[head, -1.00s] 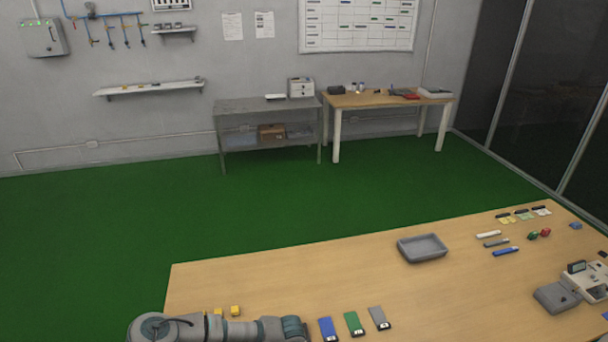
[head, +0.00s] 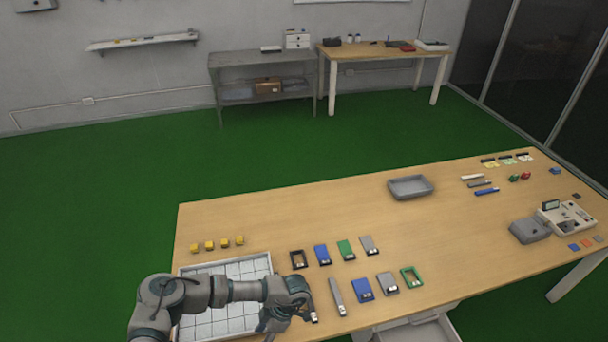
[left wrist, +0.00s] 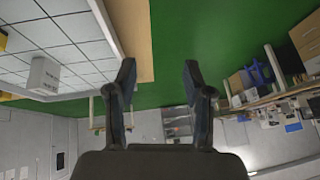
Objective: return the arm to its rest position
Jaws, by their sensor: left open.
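My left arm (head: 240,291) comes in low at the left of the head view, bent over the near left part of the wooden table (head: 330,215). Its gripper (head: 275,322) is at the near edge of the picture, beside a white gridded tray (head: 262,264); its fingertips are hard to make out there. In the left wrist view the two dark fingers of the left gripper (left wrist: 158,75) stand apart with nothing between them. The gridded surface (left wrist: 60,45) and a pale box (left wrist: 43,76) show at the upper left there. My right gripper is not in view.
Yellow blocks (head: 209,245) stand behind the tray. Several flat modules, including a blue one (head: 362,290) and a green frame (head: 411,277), lie right of the gripper. A grey bin (head: 410,187) and a device (head: 566,216) are farther off. The table's middle is mostly clear.

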